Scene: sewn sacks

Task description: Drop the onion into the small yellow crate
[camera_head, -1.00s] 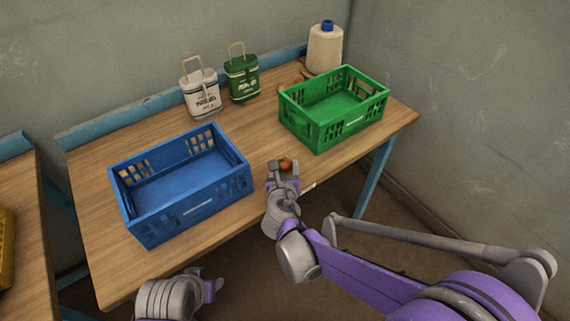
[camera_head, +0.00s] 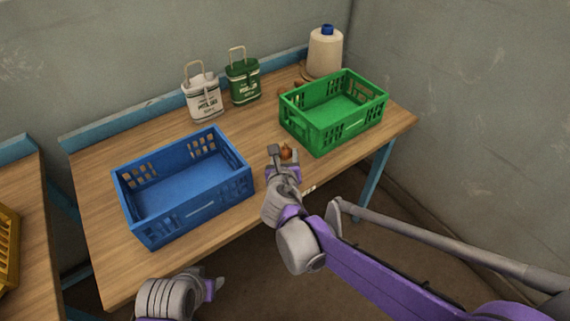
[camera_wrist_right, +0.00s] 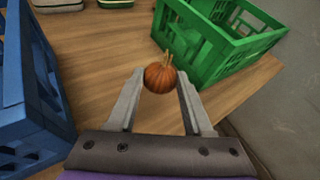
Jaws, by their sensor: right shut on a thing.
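The onion (camera_head: 287,153) is small, round and orange-brown. My right gripper (camera_head: 285,155) is shut on it at the table's front part, between the blue and green crates. In the right wrist view the onion (camera_wrist_right: 160,76) sits between the two fingertips (camera_wrist_right: 160,84), its stem pointing up. I cannot tell whether it touches the table. A yellow crate (camera_head: 8,245) shows only partly at the left edge, on another table. My left gripper (camera_head: 214,286) is low in the head view, away from the objects; its jaw opening is unclear.
A blue crate (camera_head: 185,205) stands left of my right gripper and a green crate (camera_head: 340,130) right of it; both look empty. Brown items (camera_head: 298,86) lie behind the green crate.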

